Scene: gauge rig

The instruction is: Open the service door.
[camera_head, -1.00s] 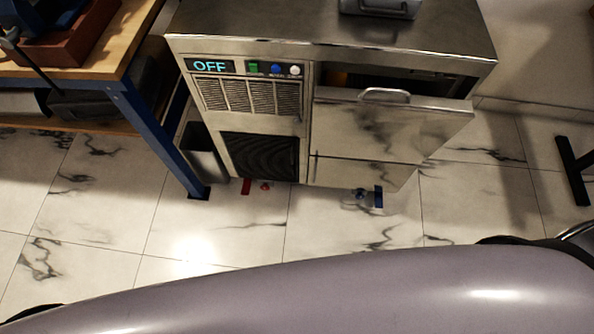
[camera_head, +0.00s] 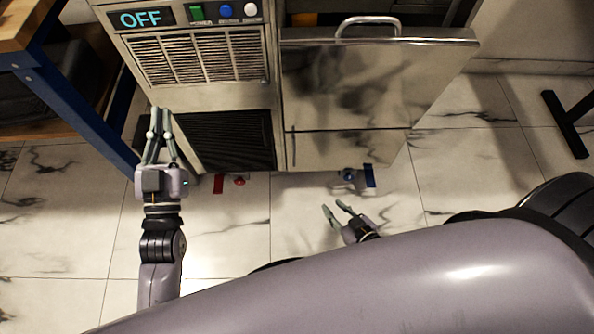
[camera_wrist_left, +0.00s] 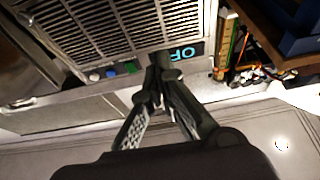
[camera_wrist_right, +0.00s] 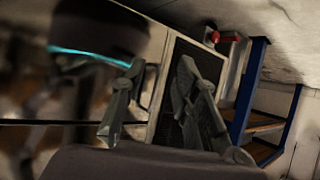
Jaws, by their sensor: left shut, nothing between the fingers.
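The steel machine has a louvred grille (camera_head: 200,56) and a dark mesh panel (camera_head: 228,140) on its left front. On its right is a steel door with a bar handle (camera_head: 368,22), tilted outward with a gap at its top. A flat panel (camera_head: 345,150) lies below it. I cannot tell which part is the service door. My left gripper (camera_head: 161,112) is shut and empty, in front of the machine's left edge; its fingertips meet in the left wrist view (camera_wrist_left: 163,65). My right gripper (camera_head: 333,206) is open and empty, low in front of the lower panel.
The display (camera_head: 141,18) reads OFF, beside green, blue and white buttons. A red valve (camera_head: 238,181) and a blue valve (camera_head: 349,175) sit at the machine's foot. A blue-legged workbench (camera_head: 75,105) stands close on the left. The marble floor in front is clear.

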